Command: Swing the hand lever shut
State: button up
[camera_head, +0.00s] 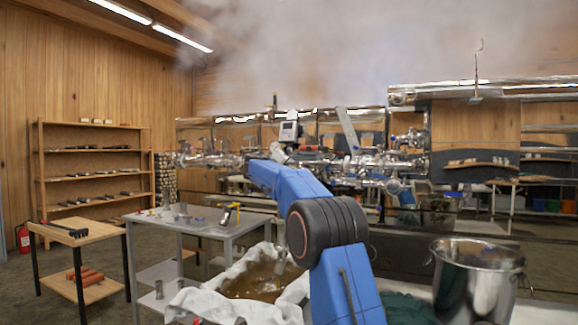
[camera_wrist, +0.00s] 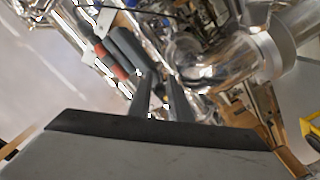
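I cannot make out for certain which part is the hand lever. In the wrist view my gripper (camera_wrist: 161,80) shows as two dark fingers standing apart, with a narrow gap and nothing clearly held between them. Shiny metal pipework (camera_wrist: 215,65) lies beyond and to the right of the fingertips. Dark bars with red bands (camera_wrist: 108,58) lie beyond them on the upper left. In the head view my arm reaches toward the evaporator's pipes and valves (camera_head: 375,165), and its end is hard to pick out. A pale tilted strip (camera_head: 347,128) stands up among the pipes.
A grey table (camera_head: 190,226) with small tools stands left of my arm. A cloth-lined basin of brown liquid (camera_head: 225,275) and a steel pot (camera_head: 478,285) stand close in front. A wooden bench (camera_head: 85,232) is farther left. Steam hangs above the evaporator.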

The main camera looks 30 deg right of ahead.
jog(key=shift+x, duration=1.05)
grip_shut()
